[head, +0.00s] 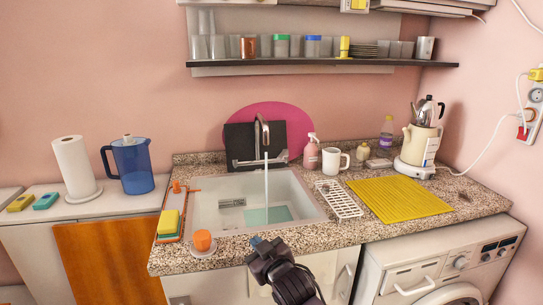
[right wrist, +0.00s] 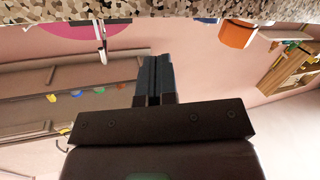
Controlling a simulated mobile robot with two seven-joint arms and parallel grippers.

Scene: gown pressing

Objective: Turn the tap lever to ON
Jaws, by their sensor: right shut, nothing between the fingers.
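The chrome tap (head: 262,130) stands behind the sink (head: 313,205), its curved spout over the basin. A thin pale stream (head: 266,180) runs from the spout down into the sink, looking like running water. I cannot make out the lever or its position. My right gripper (head: 256,241) is at the front edge of the counter, before the sink and well apart from the tap. In the right wrist view its fingers (right wrist: 153,80) are together with nothing between them. That view looks upside down, with the counter edge along the top. My left gripper is not in view.
An orange-topped item (head: 202,241) and a sponge holder (head: 170,222) stand left of the sink. A white rack (head: 340,199), mug (head: 331,160), pink spray bottle (head: 311,155) and yellow mat (head: 400,196) are to the right. A dark board (head: 240,142) leans behind the tap.

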